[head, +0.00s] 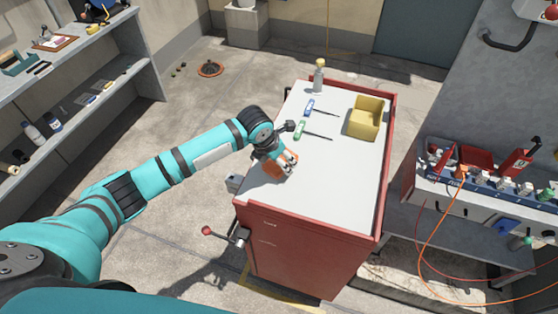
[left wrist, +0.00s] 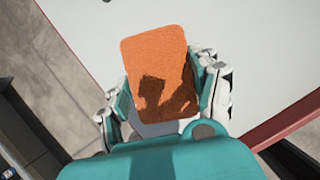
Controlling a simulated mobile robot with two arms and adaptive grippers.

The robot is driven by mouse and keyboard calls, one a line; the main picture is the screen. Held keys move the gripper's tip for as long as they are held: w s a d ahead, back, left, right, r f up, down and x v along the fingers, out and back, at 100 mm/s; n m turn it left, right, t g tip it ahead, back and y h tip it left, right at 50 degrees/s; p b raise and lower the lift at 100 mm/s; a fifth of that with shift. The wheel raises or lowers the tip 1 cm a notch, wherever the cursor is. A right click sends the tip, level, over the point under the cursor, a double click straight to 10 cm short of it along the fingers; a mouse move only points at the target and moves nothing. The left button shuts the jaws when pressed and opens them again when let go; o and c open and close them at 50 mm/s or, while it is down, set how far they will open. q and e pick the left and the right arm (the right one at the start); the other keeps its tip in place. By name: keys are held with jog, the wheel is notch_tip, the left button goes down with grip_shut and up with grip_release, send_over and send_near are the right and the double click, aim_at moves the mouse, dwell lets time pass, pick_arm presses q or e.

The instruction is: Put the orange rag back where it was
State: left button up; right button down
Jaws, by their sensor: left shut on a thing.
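The orange rag (head: 277,171) is between the fingers of my left gripper (head: 287,162), over the near left part of the red cart's white top (head: 330,190). In the left wrist view the rag (left wrist: 155,65) shows as a flat rounded rectangle, and the left gripper (left wrist: 168,100) is shut on it with a finger on each side. The gripper casts a dark shadow on the rag. Whether the rag touches the cart top or is just above it I cannot tell. My right gripper is not in view.
On the cart top are a yellow bin (head: 364,118), a blue-handled screwdriver (head: 309,106), a green-handled one (head: 300,131) and a spray bottle (head: 319,76). The near right of the top is clear. A manifold bench (head: 480,185) with an orange hose stands right; grey shelves (head: 75,75) stand left.

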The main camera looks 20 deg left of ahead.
pick_arm(q)
jog(key=shift+s+f, duration=0.1)
jog(key=shift+f, duration=0.9)
jog(key=shift+f, duration=0.15)
jog(key=o, duration=0.8)
jog(key=shift+c, duration=0.2)
jog(key=o, duration=0.3)
jog(key=shift+o, duration=0.2)
jog(key=shift+r, duration=0.35)
jog(key=b+v, duration=0.1)
jog(key=v, duration=1)
jog(key=shift+s+r, duration=0.2)
jog(key=shift+r, duration=0.1)
